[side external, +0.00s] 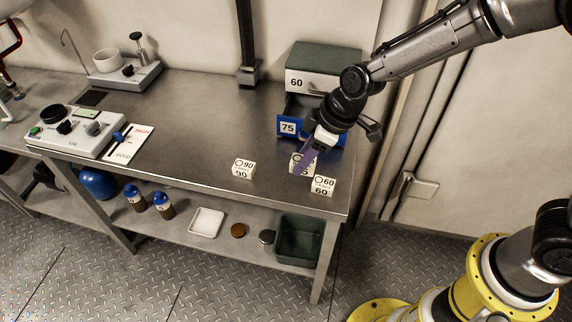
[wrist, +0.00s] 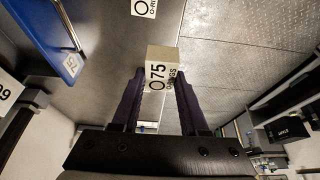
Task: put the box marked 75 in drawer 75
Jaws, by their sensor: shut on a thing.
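The box marked 75 (wrist: 163,62) is pale with a white label. In the wrist view it sits between the two dark purple fingertips of my gripper (wrist: 160,80), which is shut on it. In the side view the box (side external: 297,158) is partly covered by a finger of my gripper (side external: 305,160), near the table's right front part. I cannot tell whether it touches the table. Drawer 75 (side external: 288,127) is blue, pulled open, and lies just behind my gripper. Its inside is mostly hidden by my wrist. The drawer's blue front also shows in the wrist view (wrist: 48,38).
The box marked 60 (side external: 321,187) stands close to the held box, near the front edge. The box marked 90 (side external: 242,170) stands to the left. The drawer marked 60 (side external: 297,83) is above drawer 75. The table (side external: 200,125) is clear at its middle.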

